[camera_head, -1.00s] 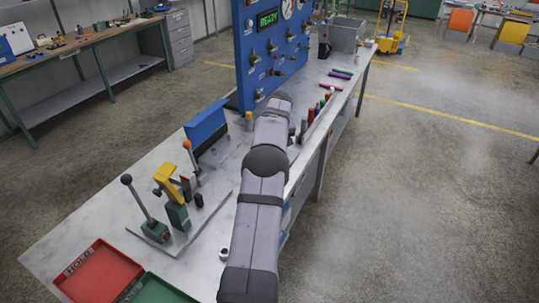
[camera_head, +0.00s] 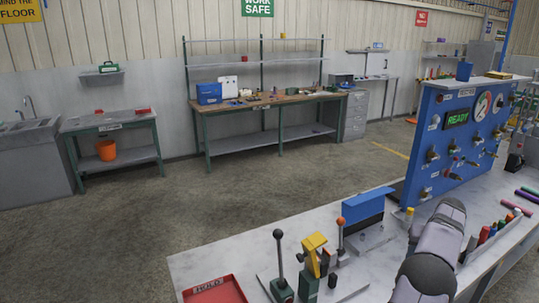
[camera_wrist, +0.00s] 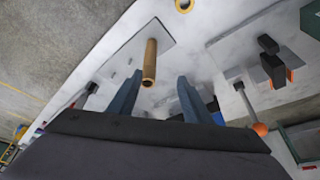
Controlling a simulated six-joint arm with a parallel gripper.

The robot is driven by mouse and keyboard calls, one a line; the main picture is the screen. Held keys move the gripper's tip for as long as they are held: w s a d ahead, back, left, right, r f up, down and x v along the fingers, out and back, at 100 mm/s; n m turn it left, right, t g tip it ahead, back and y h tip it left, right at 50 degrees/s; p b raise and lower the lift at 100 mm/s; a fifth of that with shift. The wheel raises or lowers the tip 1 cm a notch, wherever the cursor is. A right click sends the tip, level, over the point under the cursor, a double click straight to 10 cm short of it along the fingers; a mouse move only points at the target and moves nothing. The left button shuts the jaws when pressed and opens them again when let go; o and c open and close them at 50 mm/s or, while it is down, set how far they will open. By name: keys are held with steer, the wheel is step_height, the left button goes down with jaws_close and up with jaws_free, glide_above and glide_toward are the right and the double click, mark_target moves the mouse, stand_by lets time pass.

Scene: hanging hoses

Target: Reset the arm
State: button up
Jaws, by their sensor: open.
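My gripper (camera_wrist: 158,88) shows in the wrist view with its two dark blue fingers spread apart and nothing held. A brass-coloured post (camera_wrist: 150,62) on a grey plate appears beyond the fingers, between them in the picture and apart from both. In the head view only part of my arm shows, at the lower right over the bench, and the gripper is out of sight. The blue panel (camera_head: 461,140) with a green READY display, gauge, knobs and fittings stands upright behind the arm. No hose can be clearly made out.
The pale bench (camera_head: 215,263) holds a red tray (camera_head: 213,290), a black-knobbed lever (camera_head: 280,262), a yellow-topped clamp (camera_head: 313,258), an orange-knobbed lever (camera_head: 340,240) and a blue-topped bracket (camera_head: 363,207). Coloured handles stand right of the arm. Open floor lies left of the bench.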

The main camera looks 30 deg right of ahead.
steer(key=w+a+n+g+y+p, duration=0.1)
steer(key=w+a, duration=0.2)
steer(key=a, duration=0.7)
steer(key=w+a+r+n+y+p, duration=0.1)
steer(key=w+a, duration=0.3)
steer(key=a, duration=0.7)
steer(key=w+a+n+g+p, duration=0.1)
steer(key=w+a, duration=0.2)
steer(key=a, duration=0.7)
steer(key=s+a+r+n+p, duration=0.2)
steer(key=s+a, duration=0.3)
steer(key=a, duration=0.4)
steer(key=s+a+r+n+g+y+p, duration=0.1)
steer(key=s+a+r+n+p, duration=0.1)
steer(key=s+a, duration=0.6)
steer(key=s+a+r+n+p, duration=0.2)
steer(key=s+a+p, duration=0.1)
steer(key=a, duration=0.8)
step_height(320, 180, down, 5)
steer(key=b, duration=0.5)
steer(key=shift+a+b, duration=0.15)
steer(key=shift+b, duration=0.15)
